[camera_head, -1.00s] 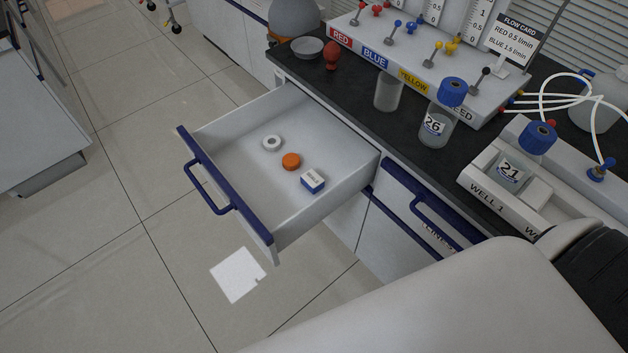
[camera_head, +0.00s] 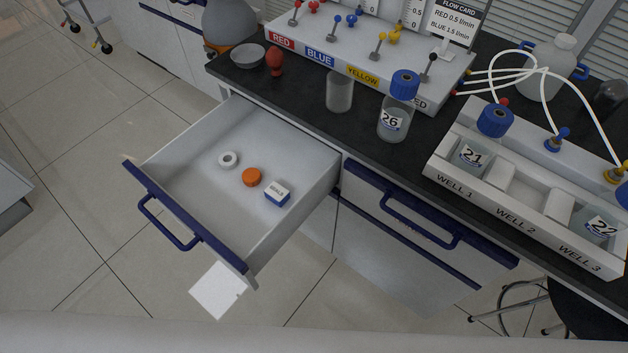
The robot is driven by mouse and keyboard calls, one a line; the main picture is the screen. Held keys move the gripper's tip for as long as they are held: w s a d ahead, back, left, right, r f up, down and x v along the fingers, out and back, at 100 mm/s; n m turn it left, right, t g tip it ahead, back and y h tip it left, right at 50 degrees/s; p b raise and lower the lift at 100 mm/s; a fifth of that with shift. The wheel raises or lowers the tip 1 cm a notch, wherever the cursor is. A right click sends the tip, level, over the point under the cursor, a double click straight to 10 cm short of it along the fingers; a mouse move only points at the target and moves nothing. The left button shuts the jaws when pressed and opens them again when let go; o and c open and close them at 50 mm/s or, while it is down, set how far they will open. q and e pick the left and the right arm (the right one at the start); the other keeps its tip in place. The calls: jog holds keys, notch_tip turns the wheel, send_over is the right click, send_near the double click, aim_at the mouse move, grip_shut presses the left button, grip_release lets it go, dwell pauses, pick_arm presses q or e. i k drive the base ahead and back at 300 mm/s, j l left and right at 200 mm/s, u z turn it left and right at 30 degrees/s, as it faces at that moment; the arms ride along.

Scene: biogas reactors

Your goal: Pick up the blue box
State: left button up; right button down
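The blue box (camera_head: 277,193) is small, blue on its sides with a white labelled top. It lies in the open drawer (camera_head: 207,202), toward the drawer's right side. An orange cap (camera_head: 252,177) and a white ring (camera_head: 228,160) lie to its left in the same drawer. Neither of my grippers shows in the head view. Nothing covers the box.
The dark bench (camera_head: 355,133) above the drawer holds an empty glass (camera_head: 340,92), bottle 26 (camera_head: 396,108), the valve panel (camera_head: 345,62) and the well rack (camera_head: 522,216). A closed drawer (camera_head: 425,228) is to the right. A white sheet (camera_head: 218,291) lies below the open drawer.

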aim_at(275, 192)
jog(key=i+j+z, duration=0.35)
jog(key=j, duration=0.4)
jog(key=j+z, duration=0.35)
jog(key=j, duration=0.4)
jog(key=i+j+z, duration=0.1)
jog(key=j+z, duration=0.3)
jog(key=j, duration=0.4)
